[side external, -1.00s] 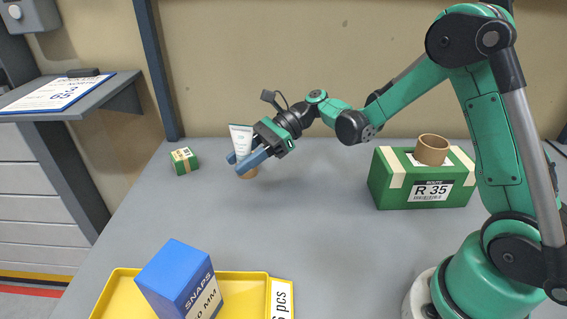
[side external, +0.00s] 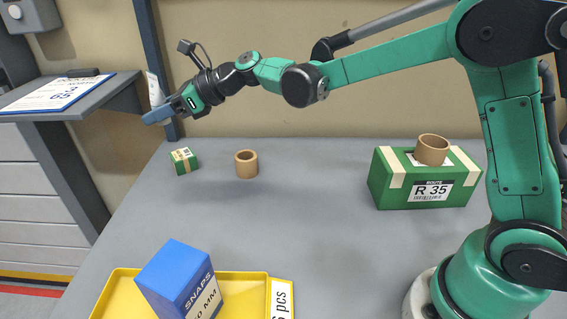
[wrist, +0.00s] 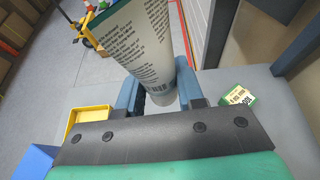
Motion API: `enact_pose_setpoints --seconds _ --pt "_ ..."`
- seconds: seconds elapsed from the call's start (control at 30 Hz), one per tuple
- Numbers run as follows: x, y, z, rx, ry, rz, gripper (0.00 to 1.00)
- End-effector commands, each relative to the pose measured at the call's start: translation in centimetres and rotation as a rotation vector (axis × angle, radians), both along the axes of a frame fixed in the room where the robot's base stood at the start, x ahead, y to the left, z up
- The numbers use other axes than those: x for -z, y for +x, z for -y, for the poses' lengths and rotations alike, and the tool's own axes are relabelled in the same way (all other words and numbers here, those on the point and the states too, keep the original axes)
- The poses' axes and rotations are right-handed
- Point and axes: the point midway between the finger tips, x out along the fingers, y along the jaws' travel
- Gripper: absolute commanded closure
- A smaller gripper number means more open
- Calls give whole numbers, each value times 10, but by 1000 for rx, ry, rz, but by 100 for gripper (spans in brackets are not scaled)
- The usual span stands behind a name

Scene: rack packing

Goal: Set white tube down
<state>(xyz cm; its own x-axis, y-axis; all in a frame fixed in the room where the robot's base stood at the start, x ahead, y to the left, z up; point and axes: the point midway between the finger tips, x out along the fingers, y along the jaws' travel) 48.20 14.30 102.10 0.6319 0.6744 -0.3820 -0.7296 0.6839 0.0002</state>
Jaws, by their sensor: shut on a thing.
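The white tube (side external: 154,88) is upright in my gripper (side external: 158,115), held up in the air near the wall post at the left of the side view. In the wrist view the tube (wrist: 148,45) stands between the blue fingers of my gripper (wrist: 160,95), with dark printed text on its side. The fingers are shut on its lower part. The gripper is well above the grey table (side external: 300,230).
A cardboard ring (side external: 246,164) stands on the table beside a small green box (side external: 184,160). A grey shelf (side external: 105,100) with a paper notice is close left of the gripper. A green R 35 box (side external: 400,195) carries another ring. A yellow tray (side external: 120,290) holds a blue box.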

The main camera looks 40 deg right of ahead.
Motion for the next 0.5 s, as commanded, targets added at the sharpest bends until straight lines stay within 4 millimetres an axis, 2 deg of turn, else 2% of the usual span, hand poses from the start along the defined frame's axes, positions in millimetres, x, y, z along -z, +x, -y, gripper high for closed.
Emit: enact_pose_setpoints --seconds 0.07,0.17,0.5 --pt "2 5 -5 27 -2 0 100" --pt "18 7 -6 40 -1 0 100" --pt "115 6 -6 40 -1 0 100"
